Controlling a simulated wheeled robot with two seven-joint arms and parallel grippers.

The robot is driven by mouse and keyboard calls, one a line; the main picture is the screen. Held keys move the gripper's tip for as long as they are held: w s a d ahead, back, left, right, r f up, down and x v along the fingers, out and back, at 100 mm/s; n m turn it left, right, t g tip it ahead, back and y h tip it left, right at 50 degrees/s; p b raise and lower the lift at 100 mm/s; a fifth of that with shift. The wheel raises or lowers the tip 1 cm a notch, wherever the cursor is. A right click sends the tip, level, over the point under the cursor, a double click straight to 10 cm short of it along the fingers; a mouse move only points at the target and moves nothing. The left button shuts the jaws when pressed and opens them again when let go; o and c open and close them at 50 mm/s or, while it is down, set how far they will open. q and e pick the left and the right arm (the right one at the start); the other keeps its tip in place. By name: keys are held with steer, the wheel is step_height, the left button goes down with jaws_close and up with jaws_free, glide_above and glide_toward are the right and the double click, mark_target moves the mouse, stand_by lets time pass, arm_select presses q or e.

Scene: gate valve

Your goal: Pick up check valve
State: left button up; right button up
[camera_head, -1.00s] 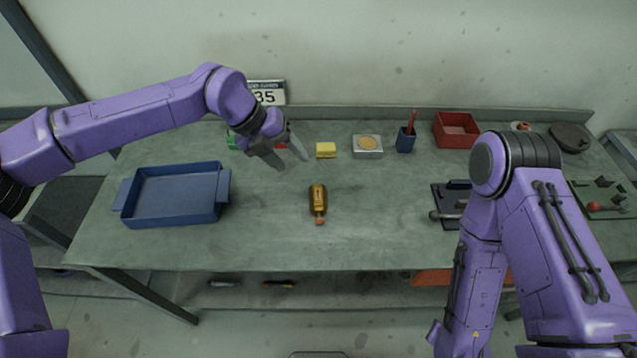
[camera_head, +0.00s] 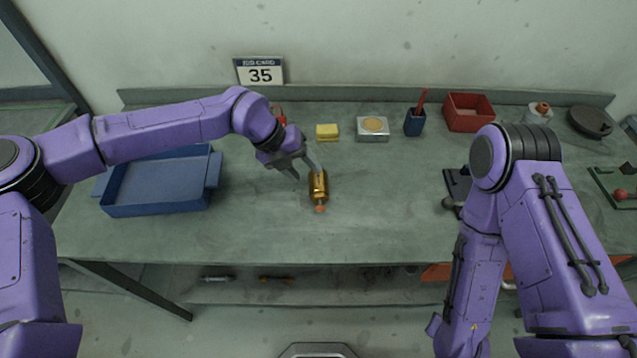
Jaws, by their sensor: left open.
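The check valve (camera_head: 318,187) is a small brass-coloured cylinder with an orange-red tip at its near end. It lies on the middle of the grey-green workbench (camera_head: 380,225). My left gripper (camera_head: 306,175) is open, just left of and above the far part of the valve. One finger is close to the valve; I cannot tell whether it touches. My right arm (camera_head: 490,230) hangs folded at the right, and its gripper is out of the picture.
A blue tray (camera_head: 160,208) stands at the left. A yellow sponge (camera_head: 327,132), a metal box with a round top (camera_head: 373,128), a blue pen cup (camera_head: 414,122) and a red bin (camera_head: 468,112) line the back. Bare bench surrounds the valve's near side.

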mark_target(314, 179)
arm_select(q)
steer(key=p+x, duration=0.2)
steer(key=x, duration=0.2)
steer(key=shift+w+f, duration=0.1)
steer(key=shift+d+f, duration=0.25)
steer(key=shift+f, duration=0.25)
steer(key=shift+w, duration=0.1)
steer(key=c, duration=0.8)
steer(key=shift+r, duration=0.1)
steer(key=shift+r, duration=0.4)
steer(key=s+r+b, duration=0.1)
steer(key=r, duration=0.1)
steer(key=s+r+b, duration=0.1)
steer(key=s+r, duration=0.1)
steer(key=s+r+b, duration=0.1)
steer(key=r, duration=0.2)
steer(key=shift+s+b, duration=0.2)
steer(key=shift+b, duration=0.1)
steer(key=s+r+b, duration=0.3)
steer(key=s+r, duration=0.2)
steer(key=s, duration=0.4)
steer(key=shift+s+d, duration=0.15)
steer(key=shift+s, duration=0.2)
steer(key=shift+r, duration=0.1)
